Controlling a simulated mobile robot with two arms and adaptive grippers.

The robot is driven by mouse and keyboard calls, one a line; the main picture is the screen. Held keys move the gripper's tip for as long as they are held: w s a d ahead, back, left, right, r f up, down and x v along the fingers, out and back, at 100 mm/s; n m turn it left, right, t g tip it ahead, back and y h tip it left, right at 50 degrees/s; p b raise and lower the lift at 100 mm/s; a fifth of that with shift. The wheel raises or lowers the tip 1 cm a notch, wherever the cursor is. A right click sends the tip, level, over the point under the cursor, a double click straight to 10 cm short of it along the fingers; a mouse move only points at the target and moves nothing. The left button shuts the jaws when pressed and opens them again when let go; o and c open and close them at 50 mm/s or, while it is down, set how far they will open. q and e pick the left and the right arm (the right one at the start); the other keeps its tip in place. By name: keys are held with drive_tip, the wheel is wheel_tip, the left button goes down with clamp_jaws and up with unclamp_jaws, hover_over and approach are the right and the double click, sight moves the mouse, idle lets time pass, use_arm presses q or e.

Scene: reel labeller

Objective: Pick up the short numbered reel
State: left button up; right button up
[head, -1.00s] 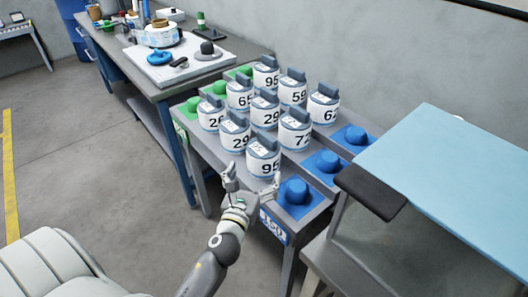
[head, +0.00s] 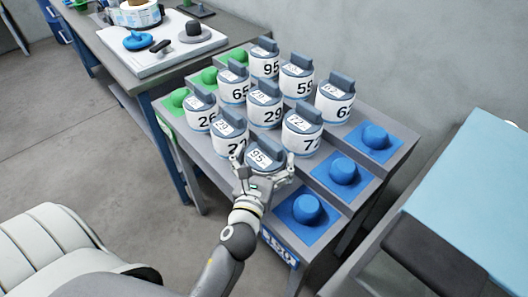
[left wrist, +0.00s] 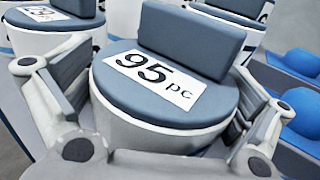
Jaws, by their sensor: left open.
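The numbered reels are white drums with grey tops, each with an upright grey grip block and a number label. The front reel marked 95 (head: 266,157) stands at the near end of its row; its top with the "95 pc" label fills the left wrist view (left wrist: 160,85). My left gripper (head: 264,170) is open, with one finger on either side of this reel. In the left wrist view the fingers (left wrist: 165,110) flank the drum, and I cannot tell whether they touch it. The gripper hides the reel's lower front. My right gripper is not in view.
Blue pads with knobs (head: 307,209) lie along the right, green ones (head: 179,101) along the left. A blue-topped surface (head: 475,195) stands at right. A workbench (head: 125,68) is behind left.

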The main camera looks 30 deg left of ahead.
use_arm(q)
drive_tip(key=shift+d+r, duration=0.1)
drive_tip(key=shift+s+d+r, duration=0.1)
drive_tip(key=shift+s, duration=0.15)
drive_tip(key=c, duration=0.9)
drive_tip(key=shift+o, duration=0.2)
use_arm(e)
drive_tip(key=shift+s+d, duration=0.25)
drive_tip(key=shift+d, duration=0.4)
use_arm(q)
drive_tip(key=shift+r, duration=0.1)
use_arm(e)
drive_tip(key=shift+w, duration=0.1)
